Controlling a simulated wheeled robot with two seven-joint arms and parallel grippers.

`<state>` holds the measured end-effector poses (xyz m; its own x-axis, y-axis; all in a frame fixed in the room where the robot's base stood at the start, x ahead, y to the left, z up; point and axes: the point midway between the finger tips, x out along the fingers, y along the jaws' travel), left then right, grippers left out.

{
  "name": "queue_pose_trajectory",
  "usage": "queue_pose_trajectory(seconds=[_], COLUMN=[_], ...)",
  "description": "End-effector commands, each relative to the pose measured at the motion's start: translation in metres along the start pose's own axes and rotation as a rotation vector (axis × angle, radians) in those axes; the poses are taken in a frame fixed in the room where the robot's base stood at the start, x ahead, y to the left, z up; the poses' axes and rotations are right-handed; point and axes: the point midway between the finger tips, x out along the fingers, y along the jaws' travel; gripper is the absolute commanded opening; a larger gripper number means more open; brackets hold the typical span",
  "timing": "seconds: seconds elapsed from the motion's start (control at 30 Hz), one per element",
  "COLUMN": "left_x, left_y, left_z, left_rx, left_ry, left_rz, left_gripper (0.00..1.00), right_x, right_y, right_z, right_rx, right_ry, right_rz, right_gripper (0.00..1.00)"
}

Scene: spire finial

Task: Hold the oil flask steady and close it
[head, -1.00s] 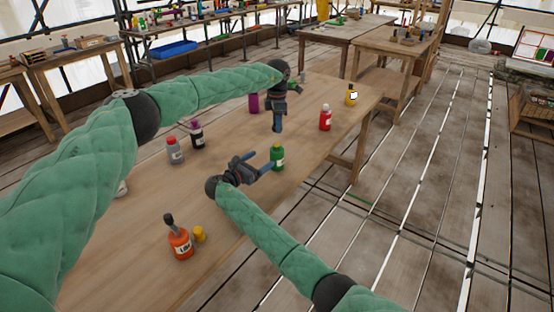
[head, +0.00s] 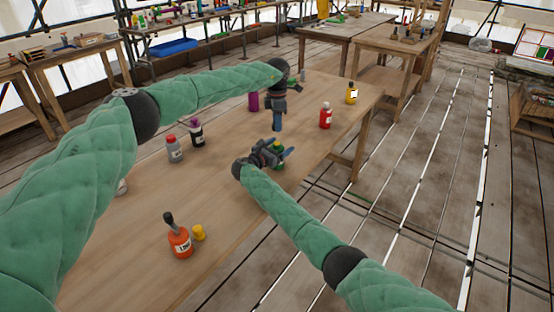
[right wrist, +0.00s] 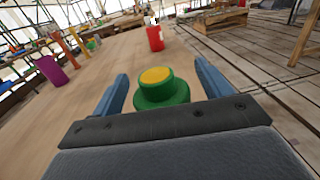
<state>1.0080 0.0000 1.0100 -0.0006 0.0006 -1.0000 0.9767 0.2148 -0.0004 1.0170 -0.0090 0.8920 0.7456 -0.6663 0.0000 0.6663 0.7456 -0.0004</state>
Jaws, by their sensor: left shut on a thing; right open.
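A green bottle (head: 278,147) stands on the table. In the right wrist view the green bottle (right wrist: 162,92) shows a round yellow top and stands between the two blue fingers. My right gripper (head: 276,153) is open around it, with gaps on both sides in the wrist view. My left gripper (head: 278,124) points down just behind the green bottle in the head view. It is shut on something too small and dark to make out. An orange labelled bottle (head: 180,243) with a dark top stands nearer, beside a small yellow piece (head: 199,233). I cannot tell which bottle is the oil flask.
A grey bottle with a red cap (head: 175,150) and a dark purple bottle (head: 196,134) stand left of my grippers. A purple cylinder (head: 253,102), a red bottle (head: 325,117) and a yellow bottle (head: 351,94) stand farther back. The table's right edge is close to the green bottle.

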Motion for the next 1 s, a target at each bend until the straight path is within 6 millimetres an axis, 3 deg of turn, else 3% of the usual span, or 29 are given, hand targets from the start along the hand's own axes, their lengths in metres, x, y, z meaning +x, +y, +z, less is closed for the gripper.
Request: queue_pose_trajectory(seconds=[0.37, 0.73, 1.0], left_x=[0.0, 0.0, 0.018], left_y=[0.0, 0.0, -0.001], left_z=[0.0, 0.0, 0.0], left_rx=[0.0, 0.0, 0.0], left_ry=[0.0, 0.0, 0.0], left_rz=[0.0, 0.0, -0.001], left_gripper=[0.13, 0.13, 0.13], right_x=[0.004, 0.004, 0.004], right_y=[0.0, 0.0, 0.0], right_z=[0.0, 0.0, 0.0], right_rx=[0.0, 0.0, 0.0], right_ry=[0.0, 0.0, 0.001], right_rz=[0.0, 0.0, 0.0], right_gripper=[0.77, 0.11, 0.11])
